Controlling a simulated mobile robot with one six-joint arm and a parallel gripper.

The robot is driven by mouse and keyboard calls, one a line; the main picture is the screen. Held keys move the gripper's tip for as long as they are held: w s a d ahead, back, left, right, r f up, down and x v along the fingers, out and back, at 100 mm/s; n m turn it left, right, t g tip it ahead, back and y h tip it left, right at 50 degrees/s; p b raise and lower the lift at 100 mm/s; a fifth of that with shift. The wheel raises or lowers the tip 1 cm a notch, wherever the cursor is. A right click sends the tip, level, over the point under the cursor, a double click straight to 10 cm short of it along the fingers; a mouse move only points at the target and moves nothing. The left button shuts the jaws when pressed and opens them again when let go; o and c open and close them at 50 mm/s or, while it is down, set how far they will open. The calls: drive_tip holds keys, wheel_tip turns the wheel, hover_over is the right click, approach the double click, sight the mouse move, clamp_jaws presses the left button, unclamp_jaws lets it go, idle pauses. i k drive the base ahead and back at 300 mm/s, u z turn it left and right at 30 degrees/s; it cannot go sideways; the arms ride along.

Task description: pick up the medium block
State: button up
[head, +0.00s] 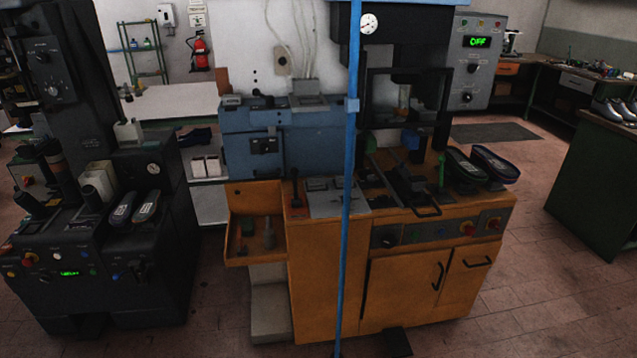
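I cannot tell for certain which thing is the medium block. An orange open tray (240,261) on the left side of the orange machine cabinet holds a few small upright pieces. One is a grey-green piece (268,238) at the right, and another is a smaller dark greenish piece (247,226) further left. They are too small and dark to compare in size surely. My gripper is not in view.
A blue vertical post (345,230) stands in front of the orange cabinet (415,282). A black press frame (408,72) and shoes (463,170) are on the cabinet. A dark machine (150,265) stands at left. Floor is open at lower right (540,310).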

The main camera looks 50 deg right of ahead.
sight(317, 182)
drive_tip(key=u, duration=0.05)
drive_tip(key=i, duration=1)
drive_tip(key=z, duration=0.05)
